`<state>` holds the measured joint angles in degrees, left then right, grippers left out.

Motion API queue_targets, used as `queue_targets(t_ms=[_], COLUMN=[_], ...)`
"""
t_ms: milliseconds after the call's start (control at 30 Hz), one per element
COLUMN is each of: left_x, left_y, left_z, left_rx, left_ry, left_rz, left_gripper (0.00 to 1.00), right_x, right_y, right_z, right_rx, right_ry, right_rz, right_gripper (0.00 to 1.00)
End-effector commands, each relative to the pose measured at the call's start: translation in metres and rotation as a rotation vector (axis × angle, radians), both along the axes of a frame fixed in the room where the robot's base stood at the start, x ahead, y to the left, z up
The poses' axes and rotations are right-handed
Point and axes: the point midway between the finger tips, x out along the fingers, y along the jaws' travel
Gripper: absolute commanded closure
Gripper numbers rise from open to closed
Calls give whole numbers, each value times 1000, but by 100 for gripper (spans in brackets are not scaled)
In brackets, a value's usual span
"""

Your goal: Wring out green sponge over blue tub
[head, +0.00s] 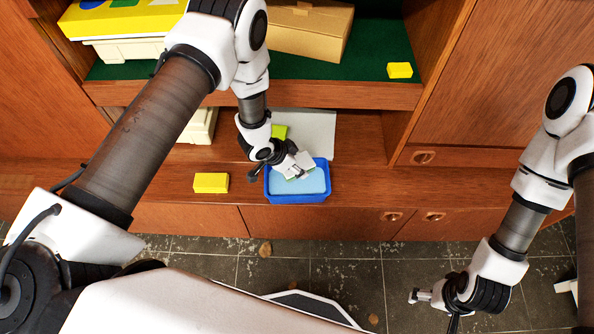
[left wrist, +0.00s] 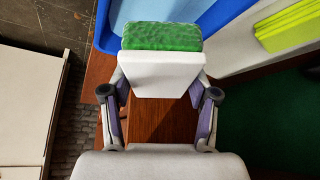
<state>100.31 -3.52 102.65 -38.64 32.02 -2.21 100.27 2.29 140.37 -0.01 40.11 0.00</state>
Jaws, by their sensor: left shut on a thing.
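The blue tub (head: 298,198) stands on the wooden ledge with light-blue water in it. My left gripper (head: 298,165) is over the tub and shut on the green sponge (left wrist: 162,37). In the left wrist view a white block-like part sits between the fingers (left wrist: 162,92), with the green sponge at its far end. Part of the tub (left wrist: 105,28) shows behind the sponge in the left wrist view. My right gripper (head: 418,296) hangs low over the floor at the right, too small to judge its opening.
A yellow block (head: 211,183) lies left of the tub. A pale tray (head: 318,128) with yellow-green pieces (head: 279,132) is behind it. A cardboard box (head: 305,30) and another yellow block (head: 400,70) are on the green shelf above. The ledge right of the tub is clear.

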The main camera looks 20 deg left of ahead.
Motion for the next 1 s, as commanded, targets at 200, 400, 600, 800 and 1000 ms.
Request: queue_targets(t_ms=[200,400,600,800,1000], left_x=[1,0,0,0,0], left_y=[0,0,0,0,0], left_z=[21,40,59,71,70], left_rx=[0,0,0,0,0], left_ry=[-2,0,0,0,0], left_rz=[0,0,0,0,0], left_gripper=[63,63,63,63,63], right_x=[0,0,0,0,0], right_y=[0,0,0,0,0], right_z=[17,32,46,56,54], right_rx=[0,0,0,0,0], right_ry=[0,0,0,0,0], right_rz=[0,0,0,0,0], right_gripper=[16,16,16,16,16])
